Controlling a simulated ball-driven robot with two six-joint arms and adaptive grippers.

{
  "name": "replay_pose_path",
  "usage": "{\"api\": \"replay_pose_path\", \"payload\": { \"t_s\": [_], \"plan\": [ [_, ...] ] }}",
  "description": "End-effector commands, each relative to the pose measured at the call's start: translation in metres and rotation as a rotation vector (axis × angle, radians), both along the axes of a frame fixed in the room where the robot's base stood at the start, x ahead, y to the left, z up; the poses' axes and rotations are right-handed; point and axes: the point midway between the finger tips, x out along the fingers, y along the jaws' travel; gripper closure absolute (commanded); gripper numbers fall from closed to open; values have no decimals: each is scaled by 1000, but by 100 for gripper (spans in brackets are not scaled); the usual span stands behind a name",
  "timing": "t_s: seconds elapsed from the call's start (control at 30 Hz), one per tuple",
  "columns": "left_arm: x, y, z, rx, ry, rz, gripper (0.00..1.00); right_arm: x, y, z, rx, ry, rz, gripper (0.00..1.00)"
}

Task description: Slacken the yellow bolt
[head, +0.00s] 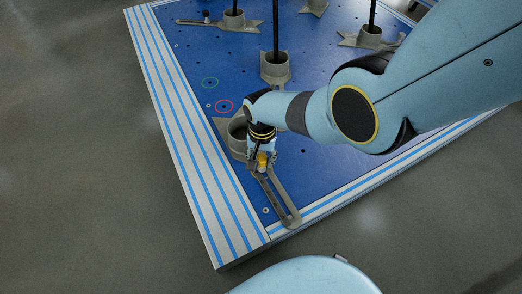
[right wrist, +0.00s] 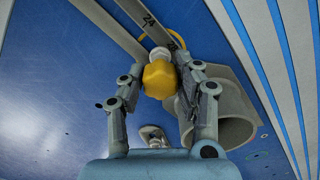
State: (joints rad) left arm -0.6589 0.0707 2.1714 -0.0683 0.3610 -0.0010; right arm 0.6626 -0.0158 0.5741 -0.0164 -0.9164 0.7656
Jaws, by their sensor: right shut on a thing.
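The yellow bolt (head: 262,160) sits at the near corner of the blue board, at the inner end of a grey slotted bar (head: 290,212). In the right wrist view the bolt (right wrist: 160,79) has a faceted yellow head and a pale metal part beyond it. My right gripper (head: 262,162) reaches down over it. In the right wrist view the fingers of this gripper (right wrist: 162,76) are shut on the bolt head, one on each side. My left gripper is not in view.
A grey round socket (head: 237,137) stands close beside the right gripper, and shows in the right wrist view (right wrist: 235,108). More sockets with black posts (head: 276,66) stand farther back. Red (head: 224,106) and teal (head: 210,83) rings mark the board. Striped edges (head: 190,130) border it.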

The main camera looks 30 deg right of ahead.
Motion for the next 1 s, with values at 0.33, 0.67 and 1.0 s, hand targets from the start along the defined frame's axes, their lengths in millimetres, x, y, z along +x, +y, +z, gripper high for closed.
{"api": "replay_pose_path", "payload": {
  "t_s": [0.33, 0.67, 1.0],
  "plan": [
    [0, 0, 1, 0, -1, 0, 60, 1, 0, 0, 0, -2, 129, 100],
    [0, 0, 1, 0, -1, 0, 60, 1, 0, 0, 0, -2, 349, 100],
    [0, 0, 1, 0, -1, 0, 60, 1, 0, 0, 1, -1, 347, 44]
  ]
}}
